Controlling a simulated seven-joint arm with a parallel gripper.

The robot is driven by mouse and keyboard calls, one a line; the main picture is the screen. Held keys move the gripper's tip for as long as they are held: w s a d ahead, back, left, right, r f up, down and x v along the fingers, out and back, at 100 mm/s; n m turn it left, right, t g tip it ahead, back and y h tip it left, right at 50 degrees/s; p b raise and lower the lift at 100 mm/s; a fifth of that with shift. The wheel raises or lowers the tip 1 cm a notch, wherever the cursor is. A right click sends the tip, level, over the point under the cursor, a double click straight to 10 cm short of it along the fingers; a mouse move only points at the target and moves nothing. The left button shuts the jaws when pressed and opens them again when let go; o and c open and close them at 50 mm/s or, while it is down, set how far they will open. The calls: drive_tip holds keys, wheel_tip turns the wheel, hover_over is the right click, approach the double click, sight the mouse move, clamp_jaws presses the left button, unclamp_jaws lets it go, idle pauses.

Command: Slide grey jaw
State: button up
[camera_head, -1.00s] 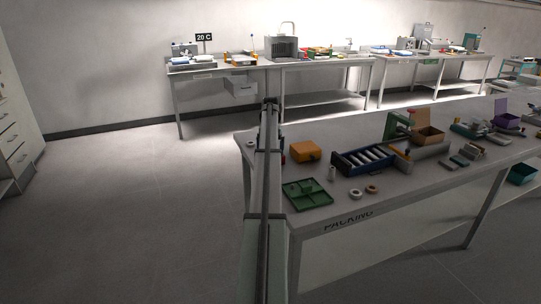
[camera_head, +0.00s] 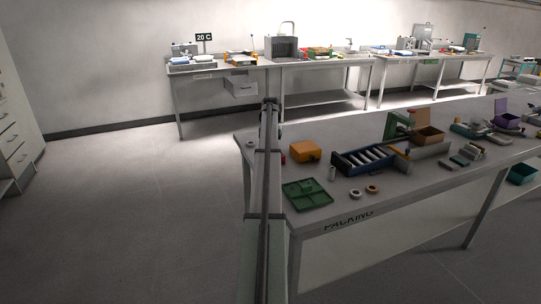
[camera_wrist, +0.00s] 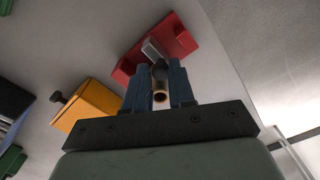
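The grey jaw (camera_wrist: 152,49) is a small light-grey block on a red body (camera_wrist: 170,42), seen at the top middle of the wrist view. My gripper (camera_wrist: 160,68) has two dark blue fingers pointing toward the red body. The fingers stand apart. A dark round knob and a tan, hollow-ended cylinder (camera_wrist: 160,97) show in the gap between them. I cannot tell whether a finger touches either. In the head view only a small part of a red thing (camera_head: 283,159) shows beside my arm, and the jaw cannot be made out.
An orange box (camera_head: 305,151) with a dark knob stands close by; it also shows in the wrist view (camera_wrist: 88,105). A green tray (camera_head: 307,194), a blue roller unit (camera_head: 365,160) and two rings share the packing bench (camera_head: 325,219). More benches stand behind.

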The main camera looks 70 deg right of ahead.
drive_tip(key=shift+c, duration=1.4)
drive_tip(key=shift+a, duration=0.1)
drive_tip(key=shift+a, duration=0.1)
drive_tip(key=shift+w+a, duration=0.45)
drive_tip(key=shift+w, duration=0.05)
drive_tip(key=o, duration=1.7)
drive_tip(key=shift+d+r, duration=0.1)
drive_tip(key=shift+r, duration=0.05)
